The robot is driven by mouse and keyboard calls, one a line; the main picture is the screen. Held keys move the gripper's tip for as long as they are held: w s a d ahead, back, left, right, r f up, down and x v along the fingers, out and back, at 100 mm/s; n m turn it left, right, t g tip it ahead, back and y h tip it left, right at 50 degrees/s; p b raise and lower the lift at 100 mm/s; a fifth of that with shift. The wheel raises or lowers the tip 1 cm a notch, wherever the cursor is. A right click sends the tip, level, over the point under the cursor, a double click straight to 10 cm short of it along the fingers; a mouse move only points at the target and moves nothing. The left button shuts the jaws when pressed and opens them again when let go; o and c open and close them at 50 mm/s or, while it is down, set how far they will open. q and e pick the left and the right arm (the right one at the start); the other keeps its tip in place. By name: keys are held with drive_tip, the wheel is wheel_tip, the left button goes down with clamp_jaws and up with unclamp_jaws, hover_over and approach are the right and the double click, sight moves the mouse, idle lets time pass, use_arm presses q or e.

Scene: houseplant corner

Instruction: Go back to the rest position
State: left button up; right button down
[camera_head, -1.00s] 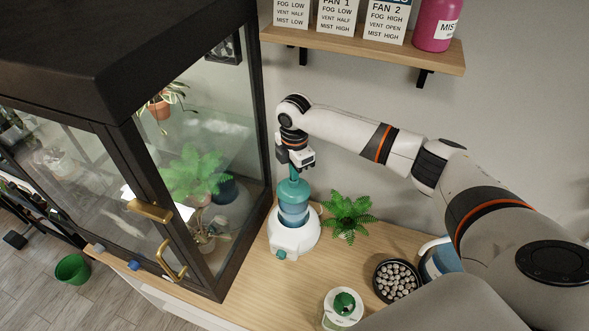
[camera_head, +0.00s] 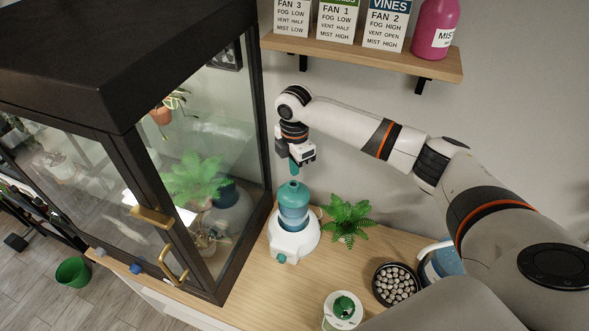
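My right arm reaches in from the right, and its gripper (camera_head: 295,166) points down just above a teal bottle (camera_head: 292,200). A small gap shows between the gripper and the bottle top. A narrow teal piece shows at the fingertips; I cannot tell whether it is part of the fingers or something held. The finger opening is too small to make out. The bottle stands upright in a white base (camera_head: 295,240) with a teal knob, on the wooden counter. My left gripper is out of view.
A glass cabinet (camera_head: 135,150) with a black frame and brass handles stands close on the left. A shelf (camera_head: 370,58) with cards and a pink bottle (camera_head: 436,30) hangs above my arm. A fern (camera_head: 347,222), a pebble bowl (camera_head: 396,285) and a green-topped container (camera_head: 343,308) stand on the counter.

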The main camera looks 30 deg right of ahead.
drive_tip(key=shift+r, duration=1.65)
